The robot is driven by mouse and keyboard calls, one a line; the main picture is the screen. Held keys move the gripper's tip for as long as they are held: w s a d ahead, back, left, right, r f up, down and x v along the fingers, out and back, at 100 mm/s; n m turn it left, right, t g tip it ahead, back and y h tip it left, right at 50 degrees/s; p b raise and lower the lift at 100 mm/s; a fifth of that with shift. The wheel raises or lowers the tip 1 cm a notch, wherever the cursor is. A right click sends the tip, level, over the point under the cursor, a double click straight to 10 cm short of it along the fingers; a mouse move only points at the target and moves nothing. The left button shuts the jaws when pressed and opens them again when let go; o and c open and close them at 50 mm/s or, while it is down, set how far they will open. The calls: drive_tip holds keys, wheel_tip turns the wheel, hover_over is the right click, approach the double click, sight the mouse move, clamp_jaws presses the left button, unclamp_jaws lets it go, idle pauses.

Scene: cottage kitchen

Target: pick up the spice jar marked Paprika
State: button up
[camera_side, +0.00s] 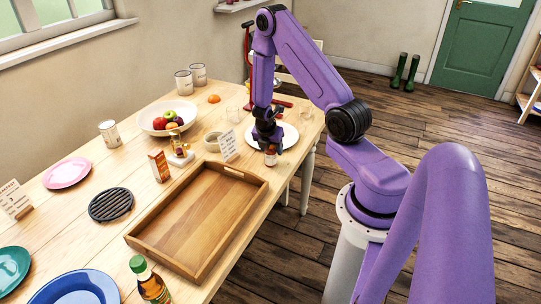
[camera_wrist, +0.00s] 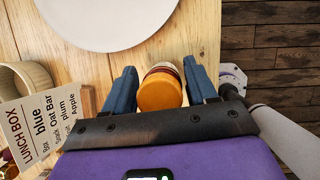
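A small spice jar with an orange lid (camera_wrist: 160,92) is between the two fingers of my gripper (camera_wrist: 162,88) in the wrist view. In the side view the jar (camera_side: 271,157) is directly below my gripper (camera_side: 268,140), near the table's right edge, and looks upright. Its label is too small to read as Paprika or anything else. My gripper points down with one finger on each side of the jar; the fingers look open, with a slight gap at the left one. Another small jar-like item (camera_side: 177,142) stands farther left.
A white plate (camera_side: 288,134) lies just beyond the jar. A lunch box list card (camera_side: 228,145), a small bowl (camera_side: 212,141) and a wooden tray (camera_side: 262,190) are to the left. A fruit bowl (camera_side: 147,125) is farther back. The table edge is close on the right.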

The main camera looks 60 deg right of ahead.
drive_tip(key=c, duration=0.7)
drive_tip(key=shift+o, duration=0.2)
drive_tip(key=shift+r, duration=0.15)
